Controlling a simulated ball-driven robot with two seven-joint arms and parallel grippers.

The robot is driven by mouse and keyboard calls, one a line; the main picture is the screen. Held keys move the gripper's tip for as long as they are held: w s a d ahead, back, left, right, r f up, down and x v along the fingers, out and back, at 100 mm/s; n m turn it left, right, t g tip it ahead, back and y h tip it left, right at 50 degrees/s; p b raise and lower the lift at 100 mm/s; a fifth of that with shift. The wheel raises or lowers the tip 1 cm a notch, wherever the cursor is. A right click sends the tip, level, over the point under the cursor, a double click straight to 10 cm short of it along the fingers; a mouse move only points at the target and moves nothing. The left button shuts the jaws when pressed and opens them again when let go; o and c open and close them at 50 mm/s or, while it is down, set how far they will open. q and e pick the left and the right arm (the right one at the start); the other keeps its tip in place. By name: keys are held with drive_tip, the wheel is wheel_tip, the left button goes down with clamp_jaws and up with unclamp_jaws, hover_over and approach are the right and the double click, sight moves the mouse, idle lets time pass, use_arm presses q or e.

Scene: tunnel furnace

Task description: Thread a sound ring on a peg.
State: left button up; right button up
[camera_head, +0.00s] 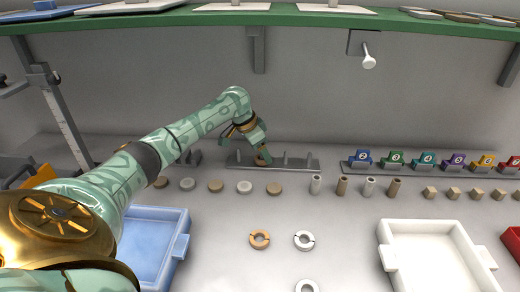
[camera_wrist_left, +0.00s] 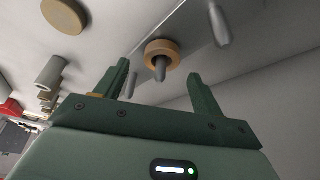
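A grey rack (camera_head: 300,166) with several upright pegs stands at the back of the table. A tan ring (camera_wrist_left: 153,46) sits around one peg (camera_wrist_left: 160,69), low against the rack in the left wrist view. My left gripper (camera_head: 262,154) is over that rack; in its wrist view the fingers (camera_wrist_left: 160,82) are spread, one on each side of the peg, apart from the ring. On the table lie an orange-tan ring (camera_head: 252,240) with a dark line across it, a white ring (camera_head: 304,246) with dark marks at its sides, and another white ring (camera_head: 299,287) cut by the frame edge. My right gripper is out of view.
A blue tray (camera_head: 181,246) is at left, a white tray (camera_head: 386,259) at right. Several discs (camera_head: 216,186), cylinders (camera_head: 369,186) and small blocks (camera_head: 453,192) line the front of the rack. A green shelf (camera_head: 300,18) hangs above. The table around the loose rings is clear.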

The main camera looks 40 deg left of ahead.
use_arm(q)
drive_tip(key=p+v, duration=0.5)
drive_tip(key=v, duration=0.7)
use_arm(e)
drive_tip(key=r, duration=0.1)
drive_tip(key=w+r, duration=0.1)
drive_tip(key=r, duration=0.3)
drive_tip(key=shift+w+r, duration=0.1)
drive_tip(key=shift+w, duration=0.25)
use_arm(q)
drive_tip(key=shift+f, duration=0.1)
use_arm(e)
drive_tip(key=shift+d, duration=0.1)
